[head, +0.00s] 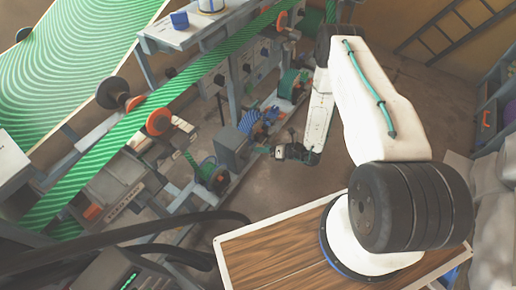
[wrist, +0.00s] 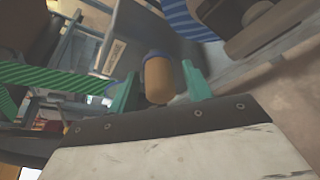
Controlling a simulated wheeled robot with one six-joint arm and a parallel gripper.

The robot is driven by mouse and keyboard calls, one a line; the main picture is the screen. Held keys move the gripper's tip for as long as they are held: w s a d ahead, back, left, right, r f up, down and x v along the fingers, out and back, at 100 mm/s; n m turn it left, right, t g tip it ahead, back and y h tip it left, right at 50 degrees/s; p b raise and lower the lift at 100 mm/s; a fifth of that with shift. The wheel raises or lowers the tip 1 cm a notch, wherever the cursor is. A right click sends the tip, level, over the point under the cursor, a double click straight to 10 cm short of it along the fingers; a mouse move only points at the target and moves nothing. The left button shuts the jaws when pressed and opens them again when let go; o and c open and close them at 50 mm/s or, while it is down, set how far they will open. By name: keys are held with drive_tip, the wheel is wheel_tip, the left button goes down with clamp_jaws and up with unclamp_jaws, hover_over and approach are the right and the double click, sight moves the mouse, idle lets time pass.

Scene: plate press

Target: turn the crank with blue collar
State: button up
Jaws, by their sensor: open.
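In the wrist view a tan, rounded crank handle (wrist: 158,80) with a blue collar (wrist: 155,55) at its far end stands upright in the picture. My gripper (wrist: 160,76) is open, with one green finger on each side of the handle. The handle appears between the fingers; a small gap shows on each side, and I cannot tell its exact depth. In the head view my gripper (head: 279,152) is low beside the machine frame, and I cannot make out the crank handle there.
A blue striped part (wrist: 195,18) is close above right of the handle in the wrist view. A green striped belt (wrist: 55,80) runs at the left. In the head view a grey motor-like box (head: 231,147) stands left of my gripper. Bare floor (head: 345,155) lies to the right.

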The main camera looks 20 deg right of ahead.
drive_tip(key=shift+x, duration=1.3)
